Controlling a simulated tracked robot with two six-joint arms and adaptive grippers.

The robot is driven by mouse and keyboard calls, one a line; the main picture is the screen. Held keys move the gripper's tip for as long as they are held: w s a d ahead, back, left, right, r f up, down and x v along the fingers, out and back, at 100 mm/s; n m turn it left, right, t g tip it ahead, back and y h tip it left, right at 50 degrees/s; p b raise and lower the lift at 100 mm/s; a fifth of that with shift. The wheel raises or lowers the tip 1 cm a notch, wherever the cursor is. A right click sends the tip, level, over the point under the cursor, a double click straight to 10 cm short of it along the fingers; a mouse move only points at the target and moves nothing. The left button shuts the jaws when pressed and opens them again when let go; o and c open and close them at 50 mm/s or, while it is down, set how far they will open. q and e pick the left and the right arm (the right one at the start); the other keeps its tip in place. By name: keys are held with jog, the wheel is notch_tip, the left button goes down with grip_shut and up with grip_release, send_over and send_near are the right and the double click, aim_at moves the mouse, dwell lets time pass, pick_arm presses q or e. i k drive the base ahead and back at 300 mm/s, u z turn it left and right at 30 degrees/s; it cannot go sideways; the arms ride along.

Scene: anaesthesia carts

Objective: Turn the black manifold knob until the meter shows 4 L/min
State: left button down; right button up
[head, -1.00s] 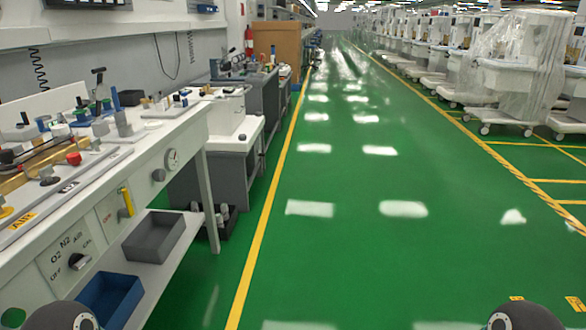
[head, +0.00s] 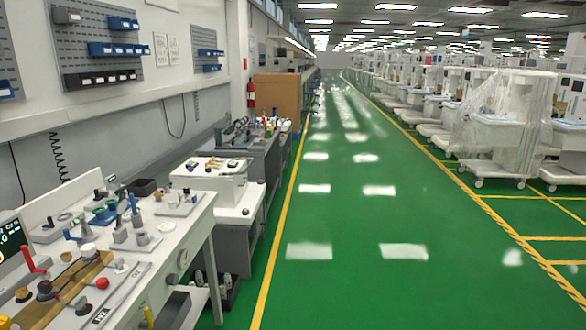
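The manifold (head: 70,292) is a brass-coloured bar on the white workbench at the bottom left of the head view. Several dark knobs are on or beside it. A black one (head: 44,287) stands near its middle, and a red knob (head: 102,283) is to its right. I cannot tell for certain which is the task's black knob. A dark meter display (head: 8,238) is cut by the left edge. Only the end of its reading shows, apparently ".0", so the full value is hidden. Neither of my grippers is in view.
A red-handled lever (head: 32,262) stands beside the manifold. Small tools and fittings crowd the workbench (head: 190,235). The green aisle (head: 340,280) to the right is clear. Wrapped carts (head: 495,115) line its far side.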

aim_at(45, 287)
jog(key=z, duration=1.55)
jog(key=i, duration=0.1)
jog(key=u, duration=2.95)
